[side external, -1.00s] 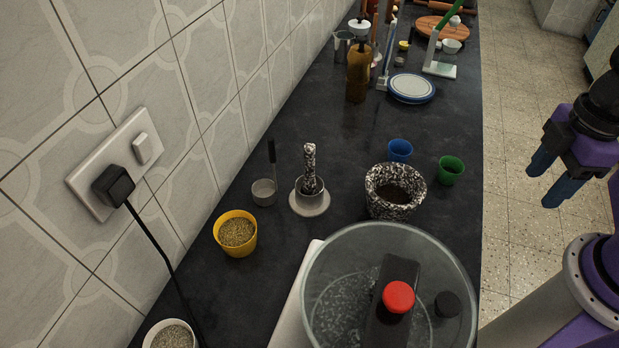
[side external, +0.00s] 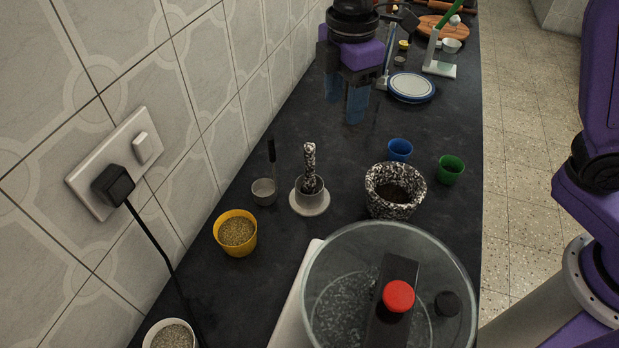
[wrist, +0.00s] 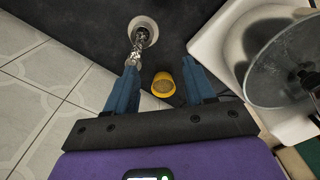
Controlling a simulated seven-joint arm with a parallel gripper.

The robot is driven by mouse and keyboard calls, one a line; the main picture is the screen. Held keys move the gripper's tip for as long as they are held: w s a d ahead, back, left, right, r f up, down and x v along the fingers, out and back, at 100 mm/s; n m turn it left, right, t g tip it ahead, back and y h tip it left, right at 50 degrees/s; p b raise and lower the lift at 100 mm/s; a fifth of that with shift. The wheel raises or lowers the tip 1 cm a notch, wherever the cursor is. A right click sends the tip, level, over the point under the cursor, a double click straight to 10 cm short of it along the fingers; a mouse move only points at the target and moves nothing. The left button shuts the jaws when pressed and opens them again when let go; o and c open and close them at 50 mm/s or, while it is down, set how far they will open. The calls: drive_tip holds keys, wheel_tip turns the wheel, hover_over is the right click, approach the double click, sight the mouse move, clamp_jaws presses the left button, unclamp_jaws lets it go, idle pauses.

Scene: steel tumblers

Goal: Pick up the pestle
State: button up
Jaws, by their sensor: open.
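The pestle (side external: 310,165), speckled black and white, stands upright in a small grey cup (side external: 309,195) on a round pale saucer (side external: 324,207). My gripper (side external: 343,108) is open and empty above the counter, beyond the pestle and higher than it. In the wrist view, the pestle (wrist: 136,46) shows near the tip of the left finger, with the gripper (wrist: 158,75) fingers apart. The speckled mortar (side external: 394,207) stands to the right of the pestle with dark contents.
A small metal measuring cup (side external: 264,192) with a black handle is left of the saucer. Blue (side external: 400,150) and green (side external: 451,170) cups stand behind the mortar.

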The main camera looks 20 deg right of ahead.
drive_tip(key=n, duration=0.1)
hover_over(310, 144)
drive_tip(key=f, duration=0.1)
wheel_tip(310, 144, down, 12)
drive_tip(key=shift+r, duration=0.25)
drive_tip(key=shift+w+d+f, duration=0.1)
drive_tip(key=shift+w+f, duration=0.05)
drive_tip(key=shift+f, duration=1.25)
drive_tip(key=shift+w+f, duration=0.15)
drive_tip(key=shift+f, duration=1.25)
clamp_jaws()
